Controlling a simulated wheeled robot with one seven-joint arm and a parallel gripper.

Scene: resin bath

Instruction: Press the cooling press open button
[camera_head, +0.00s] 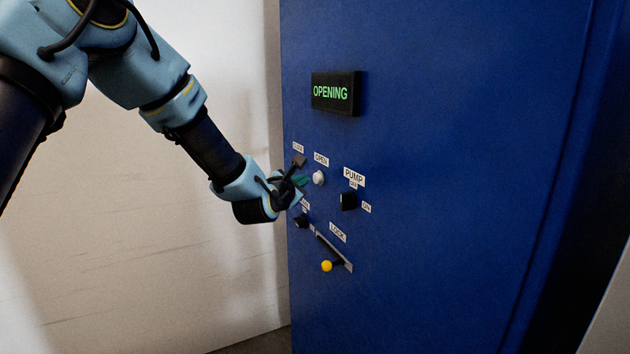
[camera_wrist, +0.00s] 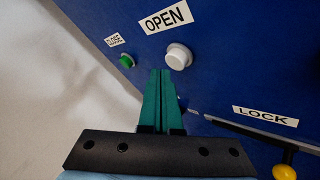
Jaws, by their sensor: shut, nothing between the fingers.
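The white round open button (camera_head: 318,177) sits on the blue press panel (camera_head: 440,150), below a label reading OPEN. It also shows in the wrist view (camera_wrist: 178,57). My gripper (camera_head: 302,181) is shut and empty, its green fingers pointing at the panel. In the wrist view the fingertips (camera_wrist: 160,72) are just below and left of the white button. I cannot tell whether they touch it. A dark display (camera_head: 336,93) above reads OPENING in green letters.
A green button (camera_wrist: 126,61) labelled CLOSE is left of the white one. A black pump knob (camera_head: 349,200) is at right. Below is a LOCK lever with a yellow knob (camera_head: 327,266). A pale wall (camera_head: 150,240) stands at left.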

